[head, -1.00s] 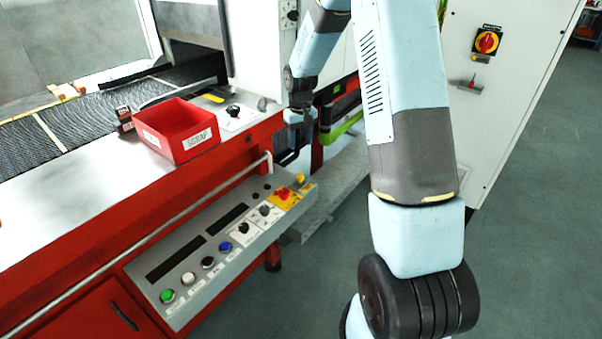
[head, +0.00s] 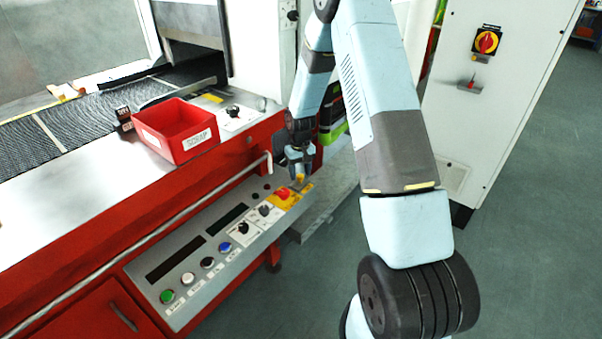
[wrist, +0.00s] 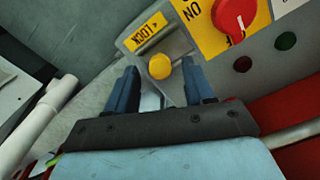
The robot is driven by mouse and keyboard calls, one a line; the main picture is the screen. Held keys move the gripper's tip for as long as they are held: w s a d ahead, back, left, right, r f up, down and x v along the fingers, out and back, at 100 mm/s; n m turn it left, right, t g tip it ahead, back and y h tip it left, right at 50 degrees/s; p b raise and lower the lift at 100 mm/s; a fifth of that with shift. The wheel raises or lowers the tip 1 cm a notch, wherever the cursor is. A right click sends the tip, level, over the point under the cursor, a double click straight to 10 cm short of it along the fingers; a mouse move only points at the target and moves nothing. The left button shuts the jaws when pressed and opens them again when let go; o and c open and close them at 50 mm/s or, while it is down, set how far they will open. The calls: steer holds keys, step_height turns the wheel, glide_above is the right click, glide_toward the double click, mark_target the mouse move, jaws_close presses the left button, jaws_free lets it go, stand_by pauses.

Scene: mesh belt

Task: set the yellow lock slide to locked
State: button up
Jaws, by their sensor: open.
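The yellow lock slide shows as a round yellow knob (wrist: 160,66) in the wrist view, at the end of the control panel. It lies between the open fingers of my gripper (wrist: 160,82), near their tips, with a gap on each side. I cannot tell how deep the fingers reach around it. A yellow LOCK label (wrist: 146,33) with a small arrow sits beside the knob, upside down in the wrist view. In the head view my gripper (head: 298,166) is over the panel's far right end, and the knob (head: 301,178) is just below it, partly hidden.
A red rotary switch (wrist: 234,17) on a yellow ON plate is close to the knob. The control panel (head: 215,279) carries several buttons and knobs. A rail (head: 150,238) runs above it. A red scrap bin (head: 178,130) stands on the machine top.

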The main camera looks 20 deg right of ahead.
steer(key=shift+f, duration=0.4)
jaws_close()
stand_by(0.4)
